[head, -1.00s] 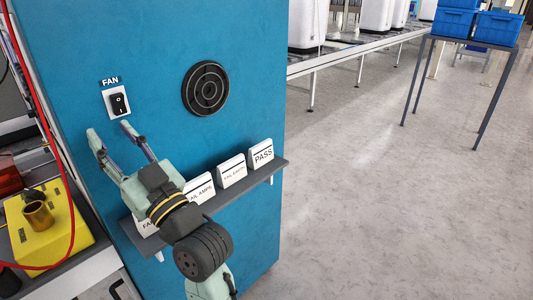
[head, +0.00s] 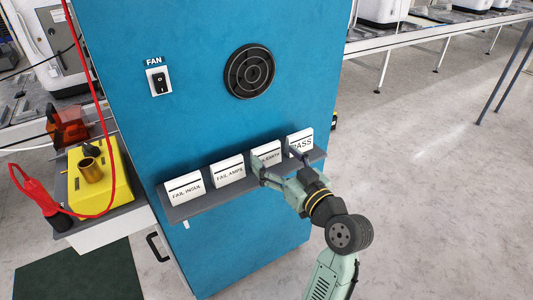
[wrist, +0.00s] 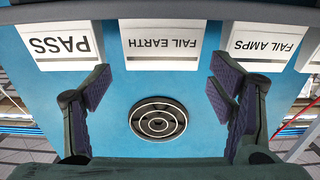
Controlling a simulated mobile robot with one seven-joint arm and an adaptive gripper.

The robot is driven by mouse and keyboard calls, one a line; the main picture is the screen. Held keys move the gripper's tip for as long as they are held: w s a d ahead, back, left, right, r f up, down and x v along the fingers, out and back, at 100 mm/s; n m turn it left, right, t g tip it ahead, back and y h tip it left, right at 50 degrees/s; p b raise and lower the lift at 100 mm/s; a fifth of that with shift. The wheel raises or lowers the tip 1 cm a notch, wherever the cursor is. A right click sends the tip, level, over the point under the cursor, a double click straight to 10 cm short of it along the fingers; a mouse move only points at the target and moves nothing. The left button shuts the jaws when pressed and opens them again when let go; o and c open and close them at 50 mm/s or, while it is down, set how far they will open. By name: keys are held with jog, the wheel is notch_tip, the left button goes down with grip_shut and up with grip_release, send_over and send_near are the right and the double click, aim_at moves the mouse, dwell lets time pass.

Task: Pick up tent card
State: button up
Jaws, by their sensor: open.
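White tent cards stand in a row on a grey shelf (head: 222,194) on the blue cabinet. They read FAIL INSUL (head: 185,189), FAIL AMPS (head: 227,172), FAIL EARTH (head: 268,153) and PASS (head: 300,138). My gripper (head: 277,160) is open and empty, its fingers reaching toward the FAIL EARTH card and partly covering it and PASS. In the wrist view, labels are upside down; the FAIL EARTH card (wrist: 163,45) lies beyond the gap between my fingers (wrist: 160,92). PASS (wrist: 60,45) is at left and FAIL AMPS (wrist: 262,45) at right. No contact is clear.
A fan switch (head: 159,81) and a round black vent (head: 249,71) are on the cabinet above the shelf. A yellow box (head: 100,185) with a brass cup (head: 90,170) and a red cable stand at left. Open floor lies at right.

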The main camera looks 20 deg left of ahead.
aim_at(267, 149)
jog(key=x, duration=0.1)
jog(key=p+x, duration=0.1)
jog(key=x, duration=0.1)
jog(key=shift+w+a+r+p, duration=0.15)
jog(key=shift+a+r+p, duration=0.1)
jog(key=shift+a+p, duration=0.15)
jog(key=shift+w+a+f, duration=0.1)
jog(key=shift+w+a, duration=0.3)
jog(key=shift+c, duration=0.4)
jog(key=c, duration=0.8)
jog(key=shift+c, duration=0.2)
